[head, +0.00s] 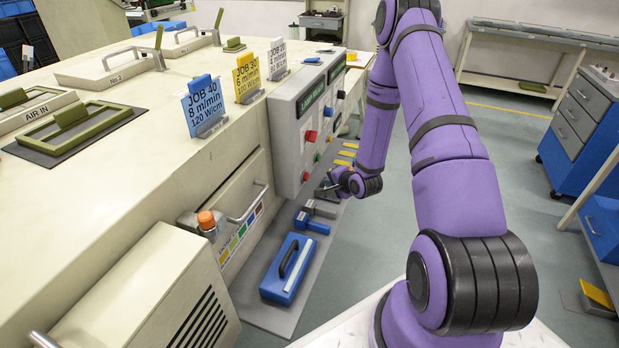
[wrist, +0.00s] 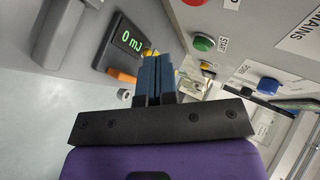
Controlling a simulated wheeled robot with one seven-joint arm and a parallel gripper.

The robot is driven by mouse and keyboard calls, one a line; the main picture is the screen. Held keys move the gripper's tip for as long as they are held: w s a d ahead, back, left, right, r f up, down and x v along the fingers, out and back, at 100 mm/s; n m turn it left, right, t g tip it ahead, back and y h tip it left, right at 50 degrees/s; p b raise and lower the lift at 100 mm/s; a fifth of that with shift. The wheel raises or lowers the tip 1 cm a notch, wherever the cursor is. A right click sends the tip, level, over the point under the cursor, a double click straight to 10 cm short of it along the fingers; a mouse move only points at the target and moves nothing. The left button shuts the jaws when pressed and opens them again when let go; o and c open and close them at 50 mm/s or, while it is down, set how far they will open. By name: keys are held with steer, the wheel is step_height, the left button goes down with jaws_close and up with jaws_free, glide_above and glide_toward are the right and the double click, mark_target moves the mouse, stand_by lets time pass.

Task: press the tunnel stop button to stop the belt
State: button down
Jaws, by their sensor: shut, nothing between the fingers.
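The grey control panel (head: 288,130) on the machine's side carries several buttons, among them a red one (head: 311,135) and a green one (head: 317,157). In the wrist view a green button (wrist: 203,43) is labelled START. A red button (wrist: 193,2) is cut off at the top edge, with no readable label, so I cannot tell which is the tunnel stop. My gripper (head: 325,189) is beside the panel's lower part. In the wrist view its blue fingers (wrist: 158,72) are shut and empty, apart from both buttons. A dark display (wrist: 128,43) shows a green 0 m.
An orange-topped post (head: 206,221) and a drawer handle stand out from the machine's side. A blue case (head: 288,268) lies on the low shelf beside it. Job cards (head: 203,105) stand on the machine top.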

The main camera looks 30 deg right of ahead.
mark_target(306, 177)
steer(key=s+a+r+n+g+h, duration=0.1)
steer(key=s+r+n+g, duration=0.3)
steer(key=r, duration=0.5)
steer(key=shift+s+a+n, duration=0.4)
steer(key=shift+s+n, duration=0.15)
steer(key=shift+n, duration=0.75)
steer(key=shift+f, duration=0.1)
steer(key=w+a+f, duration=0.2)
steer(key=w+f, duration=0.5)
steer(key=w, duration=0.2)
steer(key=shift+w+a+f, duration=0.15)
steer(key=shift+a+f, duration=0.05)
steer(key=shift+f, duration=0.2)
